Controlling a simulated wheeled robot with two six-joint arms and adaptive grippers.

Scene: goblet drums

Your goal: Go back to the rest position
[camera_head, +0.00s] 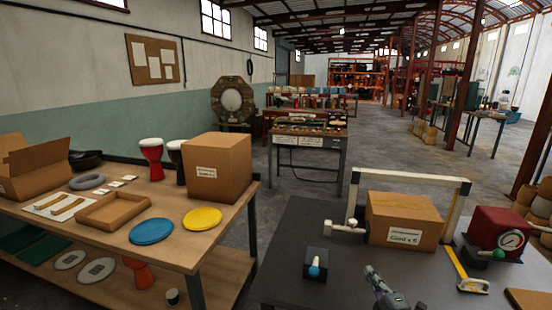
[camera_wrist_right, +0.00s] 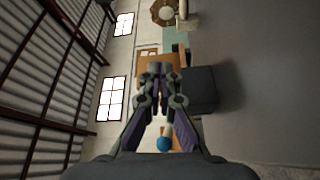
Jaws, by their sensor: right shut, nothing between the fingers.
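My right gripper (camera_head: 371,272) shows at the bottom edge of the head view, over the dark table (camera_head: 310,220). Its fingers are together and hold nothing. In the right wrist view the gripper (camera_wrist_right: 157,68) points away from the camera with its fingertips meeting. My left gripper is not in view.
On the left, a wooden bench (camera_head: 215,240) holds goblet drums (camera_head: 152,156), a blue disc (camera_head: 151,231) and a yellow disc (camera_head: 202,219).

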